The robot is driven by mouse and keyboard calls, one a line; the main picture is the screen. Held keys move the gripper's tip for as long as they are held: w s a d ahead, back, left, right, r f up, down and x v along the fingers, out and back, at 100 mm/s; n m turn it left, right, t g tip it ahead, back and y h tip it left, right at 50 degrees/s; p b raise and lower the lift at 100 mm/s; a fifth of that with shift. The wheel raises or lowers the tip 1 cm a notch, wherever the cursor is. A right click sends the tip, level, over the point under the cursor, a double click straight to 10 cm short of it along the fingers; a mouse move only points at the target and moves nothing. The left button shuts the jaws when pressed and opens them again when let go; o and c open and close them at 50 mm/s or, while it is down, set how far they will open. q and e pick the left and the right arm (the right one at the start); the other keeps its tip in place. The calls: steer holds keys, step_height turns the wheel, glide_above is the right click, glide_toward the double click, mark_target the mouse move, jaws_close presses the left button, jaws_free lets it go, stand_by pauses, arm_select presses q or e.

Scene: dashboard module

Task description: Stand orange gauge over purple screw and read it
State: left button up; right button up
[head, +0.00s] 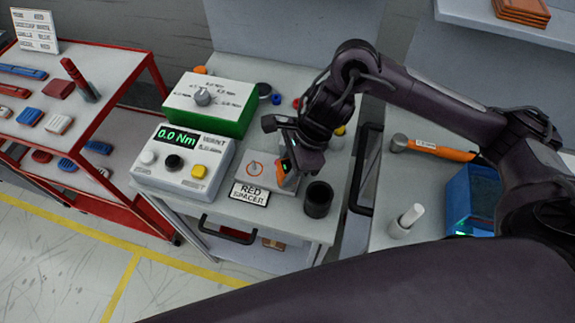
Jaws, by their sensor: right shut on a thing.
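My right gripper (289,158) is shut on the orange gauge (286,173), which is small and partly covered by the fingers. It holds the gauge at the right part of a pale plate (250,178) on the grey bench. A red ring with a small upright piece (255,168) is marked on this plate, left of the gauge. I cannot make out a purple screw; it may be hidden by the gripper or too small to tell. I cannot tell whether the gauge touches the plate. My left gripper is not in view.
A meter box (186,160) reading 0.0 Nm and a green dial box (211,103) stand left of the plate. A "RED SPACER" sign (250,195) is in front; a black cup (318,199) is to the right. A red cart (75,100) stands far left.

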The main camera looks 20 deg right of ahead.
steer(key=shift+f, duration=0.2)
stand_by(0.3)
steer(key=o, duration=1.1)
steer(key=shift+r, duration=0.1)
